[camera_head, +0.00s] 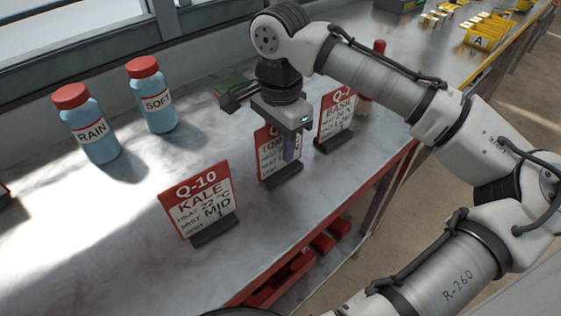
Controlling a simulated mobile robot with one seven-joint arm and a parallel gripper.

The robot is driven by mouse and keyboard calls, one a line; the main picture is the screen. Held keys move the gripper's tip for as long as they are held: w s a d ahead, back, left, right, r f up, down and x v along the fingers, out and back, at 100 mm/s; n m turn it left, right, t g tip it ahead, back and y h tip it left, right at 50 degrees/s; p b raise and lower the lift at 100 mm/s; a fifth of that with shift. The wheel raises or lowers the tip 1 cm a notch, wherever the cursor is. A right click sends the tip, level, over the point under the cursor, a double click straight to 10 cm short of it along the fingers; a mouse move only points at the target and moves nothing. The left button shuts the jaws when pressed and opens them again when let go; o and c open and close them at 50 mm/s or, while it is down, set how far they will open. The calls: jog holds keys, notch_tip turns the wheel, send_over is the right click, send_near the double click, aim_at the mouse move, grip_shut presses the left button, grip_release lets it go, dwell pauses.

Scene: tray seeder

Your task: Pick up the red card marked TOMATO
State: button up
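The red and white card marked "TOM…" (267,163) stands in a dark base near the middle of the table; the rest of its name is hidden by my gripper. My gripper (288,150) points down over the card's upper right part. One finger shows in front of the card's face. The other finger is hidden, so I cannot tell whether the gripper is open or closed on the card. The card is upright, and its base appears to rest on the table.
The KALE card (199,201) stands at the front left. The BASIL card (336,121) stands close on the right. RAIN (92,130) and SOFT (153,103) bottles are at the back left. The table's red front edge (388,178) is near. Yellow items (480,38) lie at the far right.

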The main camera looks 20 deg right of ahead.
grip_shut()
jog(key=shift+r, duration=0.2)
dwell(0.3)
